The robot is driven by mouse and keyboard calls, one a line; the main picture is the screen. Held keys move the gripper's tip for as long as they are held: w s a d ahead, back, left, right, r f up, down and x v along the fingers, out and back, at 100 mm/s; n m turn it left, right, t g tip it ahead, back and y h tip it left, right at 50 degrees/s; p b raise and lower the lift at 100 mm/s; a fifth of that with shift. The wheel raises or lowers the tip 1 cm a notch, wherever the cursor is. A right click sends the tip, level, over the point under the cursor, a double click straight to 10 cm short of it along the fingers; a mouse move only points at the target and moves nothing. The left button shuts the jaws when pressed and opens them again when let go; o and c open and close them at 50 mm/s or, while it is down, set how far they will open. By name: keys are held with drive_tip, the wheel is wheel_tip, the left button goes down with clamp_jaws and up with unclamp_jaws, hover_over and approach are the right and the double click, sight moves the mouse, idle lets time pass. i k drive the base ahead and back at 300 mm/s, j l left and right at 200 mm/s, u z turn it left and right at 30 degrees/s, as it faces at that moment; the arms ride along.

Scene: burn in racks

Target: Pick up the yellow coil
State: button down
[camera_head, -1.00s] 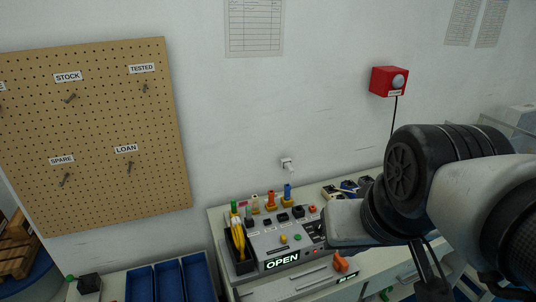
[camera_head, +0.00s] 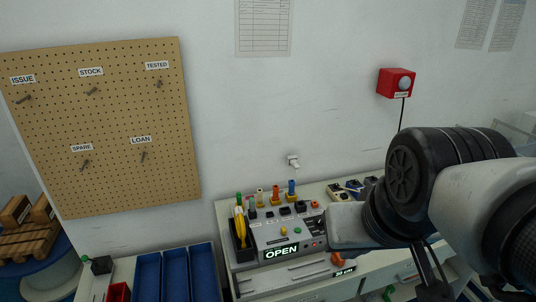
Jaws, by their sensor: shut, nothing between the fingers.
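The yellow coil (camera_head: 240,226) stands in a narrow black holder (camera_head: 245,257) at the left end of a grey bench unit (camera_head: 270,240). My gripper (camera_head: 432,280) shows at the lower right, with dark fingers pointing down. It is shut and empty, well to the right of the coil and apart from it. My arm hides the right part of the bench unit.
Blue bins (camera_head: 175,275) stand at the lower left. A pegboard (camera_head: 110,130) with labelled hooks and a red box (camera_head: 396,82) are on the wall.

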sight(240, 222)
drive_tip(key=u, duration=1.75)
drive_tip(key=j+z, duration=0.1)
drive_tip(key=z, duration=0.3)
drive_tip(key=i+j+z, duration=0.1)
drive_tip(key=z, duration=0.25)
drive_tip(key=j+z, duration=0.1)
drive_tip(key=z, duration=0.3)
drive_tip(key=i+l+z, duration=0.1)
drive_tip(key=i+z, duration=0.4)
drive_tip(key=k, duration=0.05)
